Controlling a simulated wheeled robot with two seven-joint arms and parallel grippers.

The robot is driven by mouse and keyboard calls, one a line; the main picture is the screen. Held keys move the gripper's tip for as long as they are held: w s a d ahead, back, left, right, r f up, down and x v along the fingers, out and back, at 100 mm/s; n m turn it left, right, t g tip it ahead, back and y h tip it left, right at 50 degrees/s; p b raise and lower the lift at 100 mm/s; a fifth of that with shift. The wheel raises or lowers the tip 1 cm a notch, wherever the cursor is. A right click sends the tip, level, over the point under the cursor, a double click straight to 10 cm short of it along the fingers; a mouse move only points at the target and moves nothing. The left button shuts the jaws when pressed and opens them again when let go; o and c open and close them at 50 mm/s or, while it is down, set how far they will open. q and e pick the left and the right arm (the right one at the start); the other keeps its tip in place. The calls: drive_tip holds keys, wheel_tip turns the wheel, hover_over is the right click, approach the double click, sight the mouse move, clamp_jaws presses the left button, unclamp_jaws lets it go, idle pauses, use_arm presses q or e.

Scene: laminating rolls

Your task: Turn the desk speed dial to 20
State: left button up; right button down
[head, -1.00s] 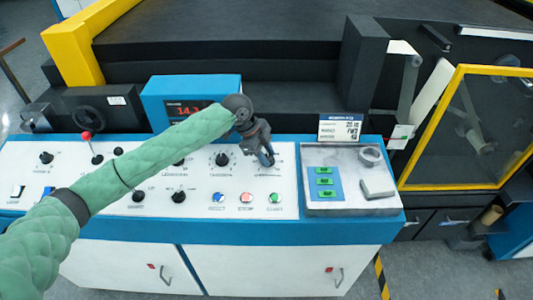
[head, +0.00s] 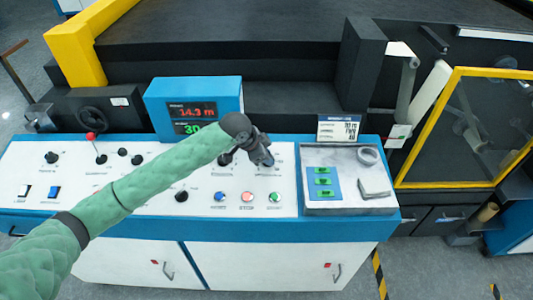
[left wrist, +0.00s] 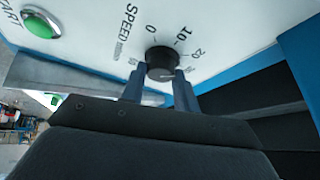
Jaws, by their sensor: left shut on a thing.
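The speed dial (left wrist: 160,60) is a black knob on the white desk panel in the left wrist view, with "SPEED" and the marks 0, 10 and 20 printed around it. My left gripper (left wrist: 160,76) has one finger on each side of the knob and is shut on it. In the head view my left gripper (head: 267,161) points down at the panel's right part and hides the dial. A blue display (head: 193,108) behind the panel reads 14.3 m, with a green 30 below. The dial's pointer is not clear. My right gripper is not in view.
Coloured buttons (head: 247,197) lie just in front of the gripper, and a green button (left wrist: 40,22) shows in the left wrist view. A grey tray (head: 345,208) with a tape roll (head: 369,155) is to the right. A small sign (head: 339,128) stands behind it.

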use_arm(q)
drive_tip(key=shift+r, duration=0.1)
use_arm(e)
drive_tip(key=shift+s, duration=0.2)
use_arm(q)
drive_tip(key=o, duration=1)
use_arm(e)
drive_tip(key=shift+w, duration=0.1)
use_arm(q)
drive_tip(key=shift+s+a+r+b, duration=0.1)
drive_tip(key=shift+a+r+b, duration=0.15)
drive_tip(key=shift+r+b, duration=0.1)
drive_tip(key=shift+b+v, duration=1.15)
drive_tip(key=shift+v, duration=2.3)
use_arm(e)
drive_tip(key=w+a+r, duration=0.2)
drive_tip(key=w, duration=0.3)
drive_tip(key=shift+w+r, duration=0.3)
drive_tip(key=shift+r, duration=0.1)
use_arm(q)
drive_tip(key=shift+s, duration=0.1)
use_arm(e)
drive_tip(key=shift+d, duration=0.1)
use_arm(q)
drive_tip(key=shift+f, duration=0.1)
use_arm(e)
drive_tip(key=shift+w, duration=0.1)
